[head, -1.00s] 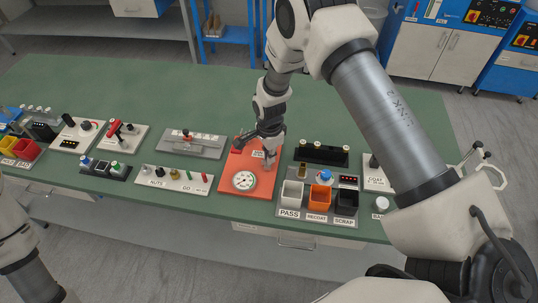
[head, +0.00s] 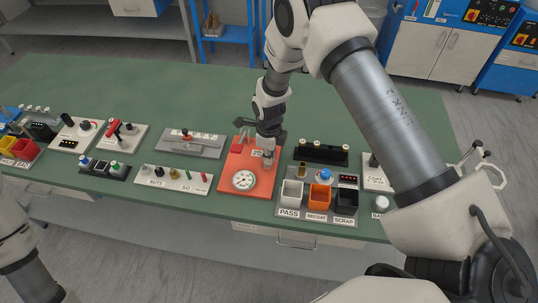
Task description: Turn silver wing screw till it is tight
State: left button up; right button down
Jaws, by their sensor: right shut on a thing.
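My right gripper (head: 267,160) points down over the right part of an orange-red board (head: 236,182) on the green bench. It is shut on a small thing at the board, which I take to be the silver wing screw. The fingers hide most of that thing, so its wings and how far it is in cannot be seen. A round white dial gauge (head: 243,180) lies on the board, to the front left of the fingers. A small red block (head: 238,148) stands at the board's back left. My left gripper is out of view.
Right of the board stands a grey sorting tray (head: 279,203) with white, orange and black bins. A black rack (head: 320,154) is behind it. To the left are a nut strip (head: 173,184) and a grey fixture (head: 190,150). The bench behind is clear.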

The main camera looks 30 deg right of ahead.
jog(key=shift+s+f+m, duration=0.15)
jog(key=shift+s+m, duration=0.1)
jog(key=shift+m, duration=0.55)
jog(key=c, duration=1.3)
grip_release()
jog(key=shift+w, duration=0.15)
